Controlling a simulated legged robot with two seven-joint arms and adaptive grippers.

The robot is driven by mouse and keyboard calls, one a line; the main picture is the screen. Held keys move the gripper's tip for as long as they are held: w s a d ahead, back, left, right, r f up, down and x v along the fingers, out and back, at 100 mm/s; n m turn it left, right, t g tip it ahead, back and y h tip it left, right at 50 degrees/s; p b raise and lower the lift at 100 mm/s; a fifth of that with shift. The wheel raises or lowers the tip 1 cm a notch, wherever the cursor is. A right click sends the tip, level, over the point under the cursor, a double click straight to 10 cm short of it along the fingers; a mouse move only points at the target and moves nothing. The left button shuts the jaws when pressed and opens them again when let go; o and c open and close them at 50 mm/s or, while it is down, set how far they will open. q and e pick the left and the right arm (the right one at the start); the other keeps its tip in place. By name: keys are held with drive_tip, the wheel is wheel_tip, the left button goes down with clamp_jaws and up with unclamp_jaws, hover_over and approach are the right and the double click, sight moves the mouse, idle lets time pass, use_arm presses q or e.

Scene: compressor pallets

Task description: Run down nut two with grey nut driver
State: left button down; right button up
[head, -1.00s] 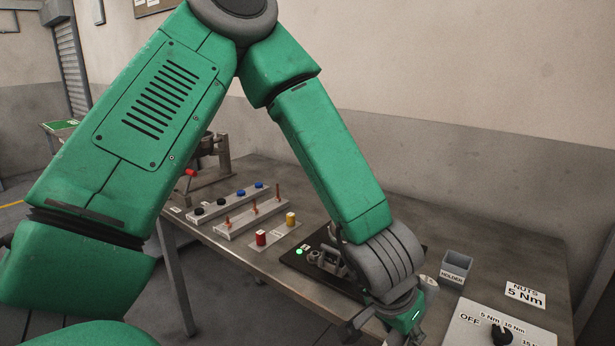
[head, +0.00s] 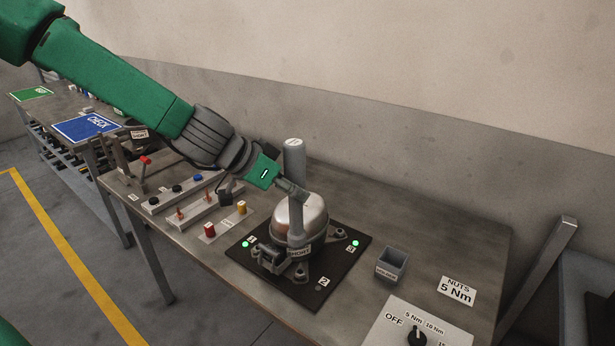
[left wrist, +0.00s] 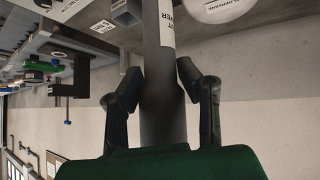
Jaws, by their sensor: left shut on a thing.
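My left gripper (head: 299,191) is shut on the grey nut driver (head: 294,160), which stands upright in front of the compressor's silver dome (head: 314,212). In the left wrist view both fingers grip the driver (left wrist: 160,110), and part of its white label shows. The compressor sits on a black plate (head: 349,262) marked 1, 2 and 3. Green lights glow beside 1 and 3; no lit light shows at the 2 mark (head: 321,282). The driver's lower end is over the compressor's near side, by a SHORT label (head: 300,251). I cannot tell whether it touches a nut. My right gripper is out of view.
A small grey holder box (head: 392,264) stands right of the plate, beside a NUTS 5 Nm sign (head: 457,290). A torque dial panel (head: 385,335) is at the front right. Racks with red, yellow, blue and black parts (head: 190,195) lie left. The table's back right is clear.

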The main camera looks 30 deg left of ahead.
sight(295, 212)
use_arm(q)
drive_tip(key=f+b, duration=0.1)
drive_tip(key=d+f+b, duration=0.1)
drive_tip(key=f+b, duration=0.1)
drive_tip(key=shift+d, duration=0.25)
drive_tip(key=shift+f+b, duration=0.3)
drive_tip(key=shift+b, duration=0.05)
drive_tip(key=shift+f+b, duration=0.45)
drive_tip(key=shift+f, duration=0.05)
drive_tip(key=shift+a+f+b, duration=0.45)
drive_tip(key=shift+a+f, duration=0.1)
drive_tip(key=shift+d+r, duration=0.1)
drive_tip(key=shift+d, duration=0.4)
drive_tip(key=shift+a, duration=0.1)
